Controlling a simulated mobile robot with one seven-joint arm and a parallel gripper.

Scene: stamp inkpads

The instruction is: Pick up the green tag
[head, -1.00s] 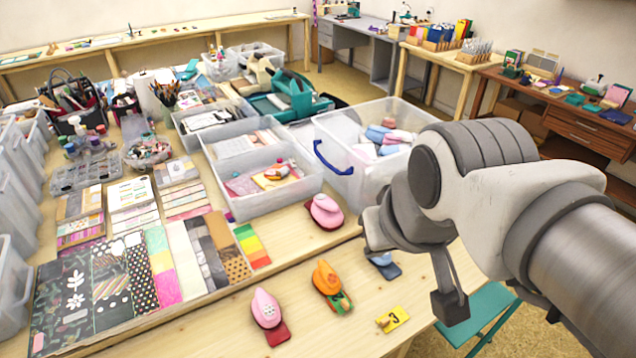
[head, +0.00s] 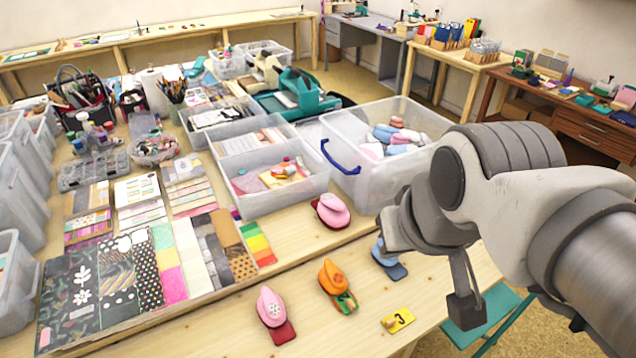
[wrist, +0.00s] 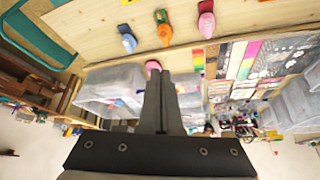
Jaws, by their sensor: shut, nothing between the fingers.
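A yellow tag with a black mark (head: 398,320) lies flat near the front edge of the wooden table in the head view. Left of it, an orange punch (head: 333,277) has a green part (head: 346,302) at its base. In the wrist view my gripper (wrist: 161,73) is shut and empty, its two dark fingers together. The orange punch also shows in the wrist view (wrist: 163,28), apart from the fingers.
A pink punch (head: 270,305), a blue punch (head: 388,258) and a dark pink punch (head: 331,210) stand around the orange one. A large clear bin (head: 385,185) with a blue handle stands behind. Patterned sheets (head: 95,290) cover the left. Bare wood surrounds the yellow tag.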

